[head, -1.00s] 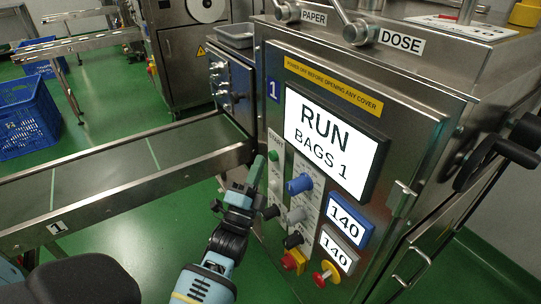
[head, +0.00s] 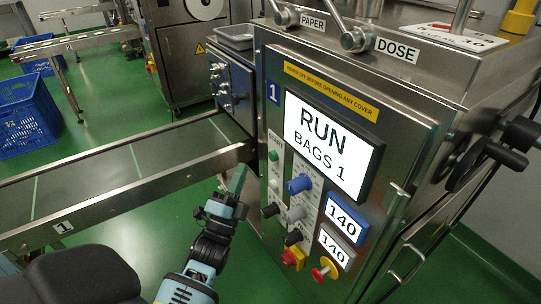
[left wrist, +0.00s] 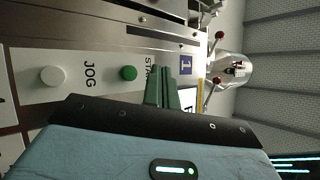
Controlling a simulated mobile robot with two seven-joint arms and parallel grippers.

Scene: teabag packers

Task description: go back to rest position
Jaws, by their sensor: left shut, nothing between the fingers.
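My left gripper (head: 238,180) is shut and empty, its green fingers held together in the air to the left of the packer's control panel. It is apart from the green START button (head: 273,156). In the left wrist view the shut fingers (left wrist: 162,92) point at the panel, with the green button (left wrist: 128,73) and the white JOG button (left wrist: 53,75) beside them. My right gripper is not in view.
The packer's screen (head: 331,147) reads RUN, BAGS 1. A conveyor (head: 100,180) lies to the left of my arm. A blue crate (head: 28,118) stands on the green floor. A dark crank (head: 490,155) sticks out at the right.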

